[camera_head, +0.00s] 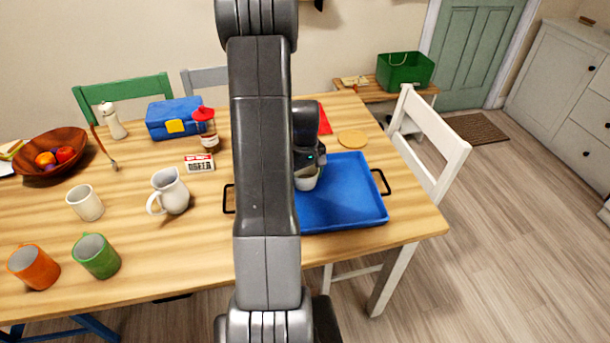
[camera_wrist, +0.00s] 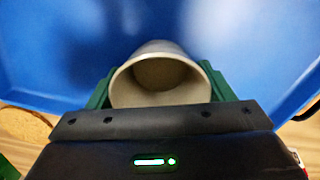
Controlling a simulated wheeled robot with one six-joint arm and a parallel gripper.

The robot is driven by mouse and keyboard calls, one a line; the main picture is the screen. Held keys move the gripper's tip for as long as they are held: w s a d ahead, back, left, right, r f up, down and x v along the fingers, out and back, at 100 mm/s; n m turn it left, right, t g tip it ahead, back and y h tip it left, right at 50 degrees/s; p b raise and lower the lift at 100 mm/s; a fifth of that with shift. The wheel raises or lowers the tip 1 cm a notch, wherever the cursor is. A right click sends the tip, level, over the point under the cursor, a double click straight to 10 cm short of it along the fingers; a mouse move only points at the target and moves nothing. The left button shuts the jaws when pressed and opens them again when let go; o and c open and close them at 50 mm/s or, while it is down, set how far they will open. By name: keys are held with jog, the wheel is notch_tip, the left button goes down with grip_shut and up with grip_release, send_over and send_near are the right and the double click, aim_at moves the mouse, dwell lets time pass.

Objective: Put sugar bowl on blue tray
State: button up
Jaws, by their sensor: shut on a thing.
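The white sugar bowl (camera_head: 306,183) is held by my gripper (camera_head: 310,168) over the left part of the blue tray (camera_head: 345,213). In the wrist view, the open-topped bowl (camera_wrist: 158,80) sits between the two green fingers of my gripper (camera_wrist: 157,88), which are shut on its sides. The blue tray (camera_wrist: 60,55) fills the background behind it. I cannot tell whether the bowl's base touches the tray. My arm hides the tray's left portion in the head view.
A white jug (camera_head: 170,192), a white mug (camera_head: 86,203), a green mug (camera_head: 96,256) and an orange mug (camera_head: 33,267) stand left of my arm. A blue lunch box (camera_head: 174,118) and a jar (camera_head: 208,138) stand farther back. The tray's right part is clear.

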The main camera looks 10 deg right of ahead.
jog(key=shift+f, duration=0.2)
jog(key=o, duration=1.1)
jog(key=shift+o, duration=0.2)
jog(key=shift+r, duration=0.1)
notch_tip(320, 180, up, 12)
jog(key=shift+r, duration=0.15)
